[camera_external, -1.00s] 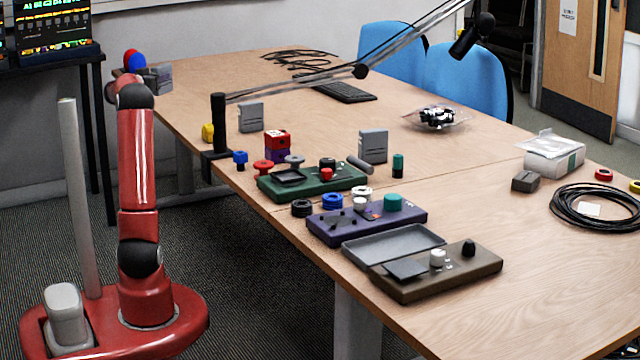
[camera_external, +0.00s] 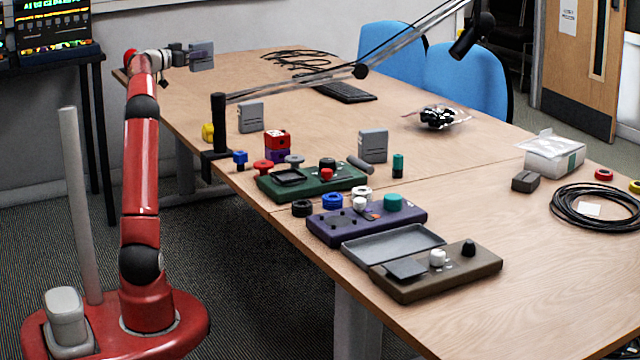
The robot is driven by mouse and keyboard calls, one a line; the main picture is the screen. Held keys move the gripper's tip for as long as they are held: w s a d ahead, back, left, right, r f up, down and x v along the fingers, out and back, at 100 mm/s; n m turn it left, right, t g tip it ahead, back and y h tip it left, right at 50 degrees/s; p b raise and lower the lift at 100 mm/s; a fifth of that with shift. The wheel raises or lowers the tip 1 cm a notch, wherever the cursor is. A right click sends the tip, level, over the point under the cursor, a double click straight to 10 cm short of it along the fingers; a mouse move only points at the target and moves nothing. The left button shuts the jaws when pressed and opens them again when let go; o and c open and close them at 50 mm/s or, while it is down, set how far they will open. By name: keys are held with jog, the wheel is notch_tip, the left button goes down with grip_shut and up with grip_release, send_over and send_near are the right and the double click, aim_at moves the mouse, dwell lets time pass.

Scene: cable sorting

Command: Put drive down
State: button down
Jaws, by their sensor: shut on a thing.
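My gripper (camera_external: 184,55) is at the upper left, at the far left end of the table. It is shut on a grey drive (camera_external: 202,57), a small box that hangs to the right of the jaws. The drive appears to be above the table top; its exact height cannot be told. Two similar grey boxes stand upright on the table, one (camera_external: 251,117) near the black clamp post and one (camera_external: 373,146) behind the green device.
The wooden table (camera_external: 490,260) holds a green device (camera_external: 312,182), a purple device (camera_external: 367,220) and a brown device (camera_external: 436,272) along its near edge. A black post (camera_external: 219,125) carries a lamp arm across the table. A keyboard (camera_external: 345,91) and cables (camera_external: 298,59) lie at the back.

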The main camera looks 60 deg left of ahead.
jog(key=shift+f+b, duration=2)
jog(key=shift+f, duration=7.2)
jog(key=shift+f, duration=0.2)
jog(key=c, duration=1.1)
grip_release()
jog(key=shift+f+b, duration=0.25)
jog(key=shift+b, duration=0.65)
jog(key=s, duration=0.2)
jog(key=s+d+r, duration=0.1)
jog(key=s, duration=0.1)
jog(key=s+p, duration=0.1)
jog(key=s, duration=0.2)
jog(key=shift+d+r, duration=0.15)
jog(key=shift+o, duration=0.3)
jog(key=shift+s, duration=0.35)
